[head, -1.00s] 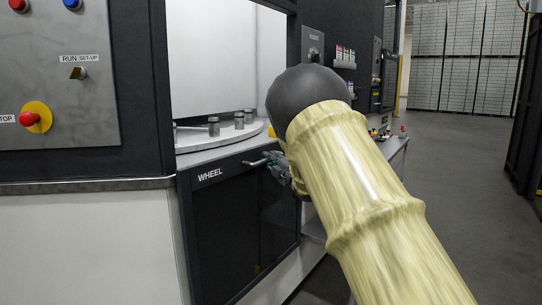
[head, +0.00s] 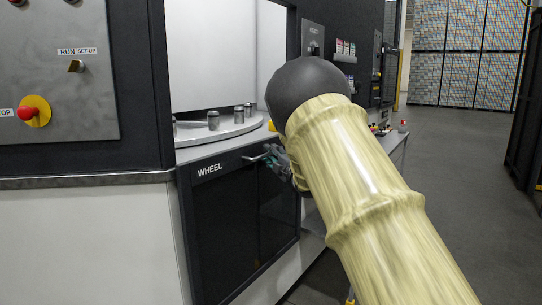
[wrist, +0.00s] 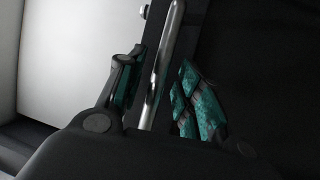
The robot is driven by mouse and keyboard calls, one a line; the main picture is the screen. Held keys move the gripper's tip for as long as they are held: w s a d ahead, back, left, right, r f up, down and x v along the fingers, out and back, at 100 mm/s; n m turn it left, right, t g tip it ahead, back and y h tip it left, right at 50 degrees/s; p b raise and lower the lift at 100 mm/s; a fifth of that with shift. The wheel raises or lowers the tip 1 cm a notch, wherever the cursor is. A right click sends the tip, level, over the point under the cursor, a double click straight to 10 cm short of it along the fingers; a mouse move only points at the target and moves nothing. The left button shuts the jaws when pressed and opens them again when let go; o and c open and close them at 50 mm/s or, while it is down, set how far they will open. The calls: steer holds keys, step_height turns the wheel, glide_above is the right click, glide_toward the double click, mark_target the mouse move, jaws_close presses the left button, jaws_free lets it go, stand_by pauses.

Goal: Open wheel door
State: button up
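The wheel door (head: 225,235) is a dark panel with a white WHEEL label, low on the machine front. It looks shut, flush with the machine front. Its metal handle (head: 254,158) is a bar near the door's top edge. My gripper (head: 274,160) is at the handle, partly hidden behind my arm in the head view. In the wrist view, the handle bar (wrist: 167,50) runs between the two green-padded fingers of my gripper (wrist: 160,95). The fingers are apart, with small gaps visible on both sides of the bar. No firm grasp shows.
A round metal table (head: 225,128) with several pegs sits above the door. A control panel (head: 60,75) with a red stop button (head: 28,112) is at the left. Open grey floor (head: 460,200) lies at the right, with a dark structure (head: 525,110) at the far right edge.

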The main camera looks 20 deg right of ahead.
steer(key=v, duration=1.1)
steer(key=shift+s, duration=0.35)
steer(key=shift+d, duration=0.1)
